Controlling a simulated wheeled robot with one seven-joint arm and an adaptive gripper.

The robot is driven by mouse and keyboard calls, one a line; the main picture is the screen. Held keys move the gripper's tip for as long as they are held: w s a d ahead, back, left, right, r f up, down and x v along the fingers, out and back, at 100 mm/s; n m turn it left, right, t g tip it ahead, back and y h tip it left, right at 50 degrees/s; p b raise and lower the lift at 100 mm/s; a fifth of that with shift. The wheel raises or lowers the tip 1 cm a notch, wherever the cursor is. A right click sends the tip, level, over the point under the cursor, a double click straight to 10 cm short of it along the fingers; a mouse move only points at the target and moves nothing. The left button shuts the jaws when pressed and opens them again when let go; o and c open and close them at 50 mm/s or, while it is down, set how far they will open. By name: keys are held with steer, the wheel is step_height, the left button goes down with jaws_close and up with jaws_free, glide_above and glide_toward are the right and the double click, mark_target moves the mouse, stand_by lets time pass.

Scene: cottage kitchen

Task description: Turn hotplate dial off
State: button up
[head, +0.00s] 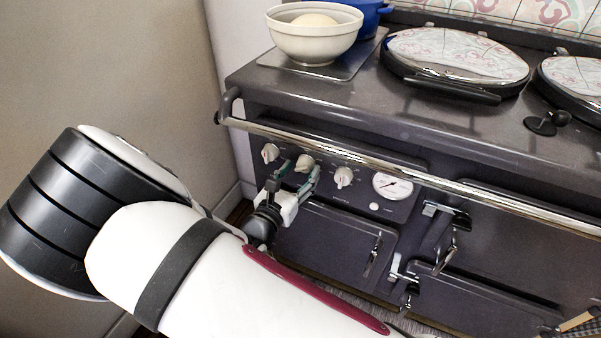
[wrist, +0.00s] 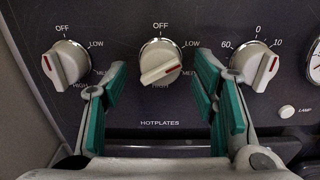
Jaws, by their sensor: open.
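In the head view my gripper (head: 298,174) is at the panel, just in front of that dial.
A timer dial (wrist: 255,65) is close to my right finger, with a lamp button (wrist: 287,111) beyond. A metal rail (head: 380,157) runs above the panel. A gauge (head: 392,187) and oven doors (head: 330,240) lie right and below. A bowl (head: 315,42) stands on the stove top.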

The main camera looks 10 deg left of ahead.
steer(key=shift+w+d, duration=0.15)
steer(key=shift+w, duration=0.25)
steer(key=c, duration=1.2)
steer(key=shift+o, duration=0.2)
steer(key=shift+r+p, duration=0.1)
steer(key=shift+p, duration=0.2)
steer(key=shift+n+p, duration=1)
steer(key=shift+n, duration=0.1)
steer(key=n+p, duration=0.3)
steer(key=shift+d+n, duration=0.1)
steer(key=shift+n, duration=0.2)
steer(key=n+p, duration=0.2)
steer(key=n, duration=0.4)
steer(key=shift+p, duration=0.4)
